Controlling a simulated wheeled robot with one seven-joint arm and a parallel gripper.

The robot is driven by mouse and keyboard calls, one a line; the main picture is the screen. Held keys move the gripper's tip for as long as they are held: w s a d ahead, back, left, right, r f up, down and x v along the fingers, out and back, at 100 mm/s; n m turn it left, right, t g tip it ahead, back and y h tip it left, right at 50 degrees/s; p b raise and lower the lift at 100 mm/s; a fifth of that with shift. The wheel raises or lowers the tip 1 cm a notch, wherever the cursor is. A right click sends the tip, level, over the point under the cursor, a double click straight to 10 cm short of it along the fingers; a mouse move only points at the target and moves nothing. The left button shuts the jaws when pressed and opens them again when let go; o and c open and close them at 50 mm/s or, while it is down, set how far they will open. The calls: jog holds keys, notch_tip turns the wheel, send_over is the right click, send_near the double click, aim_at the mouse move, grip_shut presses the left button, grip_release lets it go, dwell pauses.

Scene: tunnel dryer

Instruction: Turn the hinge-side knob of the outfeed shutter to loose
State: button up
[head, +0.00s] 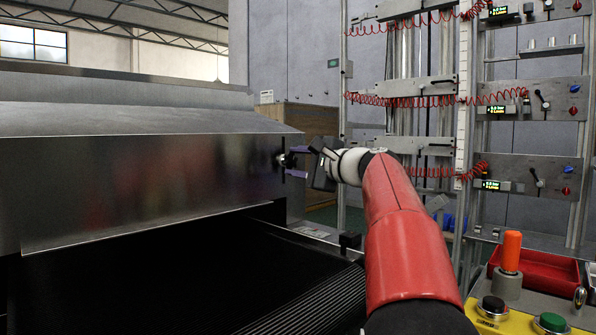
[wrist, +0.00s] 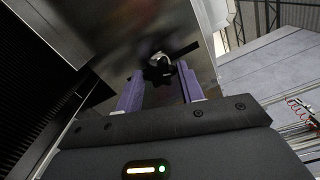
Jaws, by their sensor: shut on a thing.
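The outfeed shutter (head: 150,180) is a broad grey metal panel on the left of the head view, above a dark opening. A small dark knob (head: 283,160) stands at its right end. In the wrist view the knob (wrist: 159,69) is black and lobed, with a bright metal centre. My gripper (head: 296,163) reaches it from the right. Its purple fingers (wrist: 159,84) lie on both sides of the knob and are shut on it. A dark bar sticks out beside the knob in the wrist view. I cannot read any loose or tight marking.
A dark ribbed conveyor belt (head: 305,305) runs below the shutter. A rack of panels with red coiled hoses (head: 410,100) stands behind my arm. At lower right are a yellow button console (head: 545,328), an orange-topped handle (head: 511,252) and a red tray (head: 540,270).

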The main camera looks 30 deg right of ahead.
jog(key=n+b, duration=0.2)
jog(key=n, duration=0.2)
jog(key=shift+f, duration=0.15)
jog(key=shift+n+b, duration=0.7)
jog(key=shift+n, duration=1)
jog(key=o, duration=1)
jog(key=v, duration=0.8)
jog(key=shift+b, duration=0.4)
